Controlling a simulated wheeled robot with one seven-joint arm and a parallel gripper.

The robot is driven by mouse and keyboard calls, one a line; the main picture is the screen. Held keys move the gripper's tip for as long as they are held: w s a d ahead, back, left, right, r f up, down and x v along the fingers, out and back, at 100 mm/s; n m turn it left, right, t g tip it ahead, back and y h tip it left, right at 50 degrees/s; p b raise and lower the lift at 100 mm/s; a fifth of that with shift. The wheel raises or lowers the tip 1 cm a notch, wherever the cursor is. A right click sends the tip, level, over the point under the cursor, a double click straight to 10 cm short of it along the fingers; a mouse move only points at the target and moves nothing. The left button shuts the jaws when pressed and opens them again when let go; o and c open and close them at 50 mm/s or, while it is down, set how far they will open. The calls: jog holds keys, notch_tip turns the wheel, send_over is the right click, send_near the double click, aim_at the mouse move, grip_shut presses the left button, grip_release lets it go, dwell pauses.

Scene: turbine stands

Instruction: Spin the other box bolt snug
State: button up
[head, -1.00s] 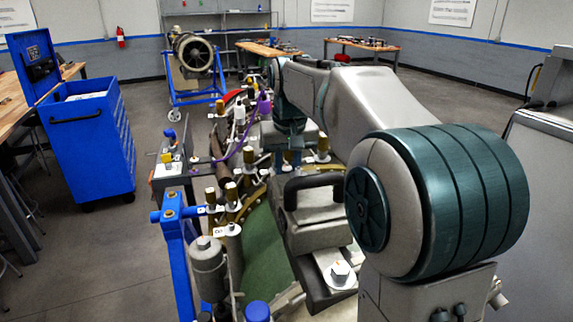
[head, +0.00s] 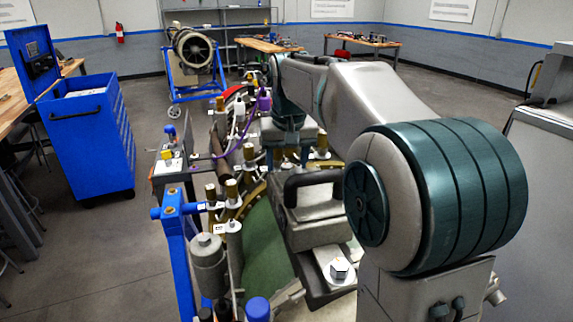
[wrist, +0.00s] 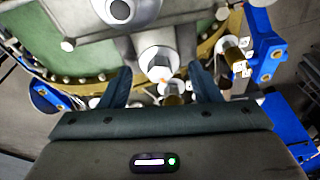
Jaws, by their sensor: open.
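In the wrist view a pale hex bolt (wrist: 158,63) with a round flange sits on a grey metal tab of the box. My gripper (wrist: 160,76) is open, one finger on each side of the bolt's lower edge, with gaps to both. I cannot tell the fingers' height against the bolt head. In the head view the grey box (head: 312,222) with its dark handle (head: 312,190) lies on the engine. Another hex bolt (head: 340,270) with a white washer is on its near tab. My gripper (head: 287,155) is beyond the box, and the far bolt is hidden there.
Brass-coloured fittings (head: 232,190), a purple cable (head: 222,155) and pipes crowd the engine left of the box. A blue stand frame (head: 178,240) is at its left. A blue tool cart (head: 90,140) stands farther left, with open floor between.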

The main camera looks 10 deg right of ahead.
aim_at(287, 166)
jog(key=shift+w+p+v, duration=0.2)
jog(key=shift+p+v, duration=0.5)
jog(key=shift+v, duration=0.1)
jog(key=shift+w+p+v, duration=0.15)
jog(key=shift+p+v, duration=0.6)
jog(key=shift+v, duration=0.05)
jog(key=shift+w+p+v, duration=0.2)
jog(key=shift+p+v, duration=0.5)
jog(key=shift+v, duration=0.15)
jog(key=shift+w+d, duration=0.1)
